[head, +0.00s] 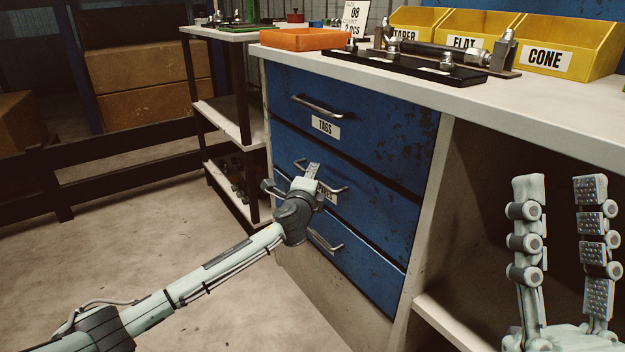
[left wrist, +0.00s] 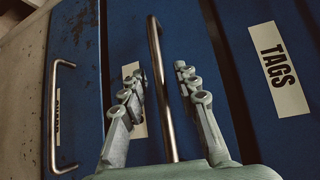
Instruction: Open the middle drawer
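The blue middle drawer (head: 375,198) is shut in the cabinet, between the drawer labelled TAGS (head: 345,98) and a bottom drawer (head: 365,272). Its metal bar handle (head: 338,189) is partly covered by my left gripper (head: 300,182). In the left wrist view, the middle handle (left wrist: 158,75) runs between the two fingers of my left gripper (left wrist: 160,88). Those fingers are open, one on each side of the bar, with a gap to it on both sides. The middle drawer's label is mostly hidden. My right gripper (head: 560,188) is open and empty at the right, away from the drawers.
The worktop (head: 420,92) above the drawers holds an orange tray (head: 300,39), a black tray with metal parts (head: 410,62) and yellow bins (head: 568,45). A shelf rack (head: 235,125) stands left of the cabinet. The floor in front is clear.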

